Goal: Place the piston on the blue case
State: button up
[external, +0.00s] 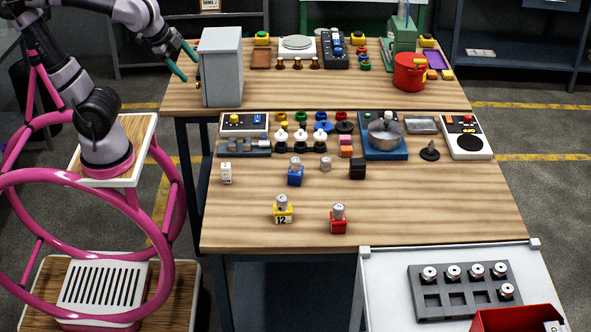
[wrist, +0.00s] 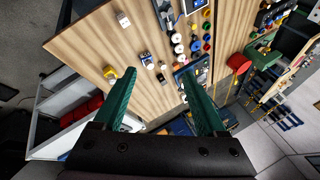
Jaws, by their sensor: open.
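The blue case (external: 295,179) stands on the near table with a grey metal piston (external: 296,163) upright on top of it. The case also shows small in the wrist view (wrist: 146,61). A similar short metal cylinder (external: 326,164) stands alone on the wood to its right. My gripper (external: 192,73) is open and empty, raised at the upper left beside the grey cabinet, well away from the blue case. In the wrist view its two green fingers (wrist: 160,72) are spread apart with nothing between them.
A yellow case (external: 283,217) and a red case (external: 338,225) carry metal pieces. A white case (external: 226,173) and a black case (external: 357,169) stand nearby. The grey cabinet (external: 222,75) stands tall by my gripper. The near table's left front is clear.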

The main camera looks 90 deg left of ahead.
jog(key=s, duration=0.1)
jog(key=s+r+n+t, duration=0.1)
jog(key=s+d+r+h, duration=0.1)
jog(key=shift+s+n+t, duration=0.2)
jog(key=shift+n+t, duration=0.2)
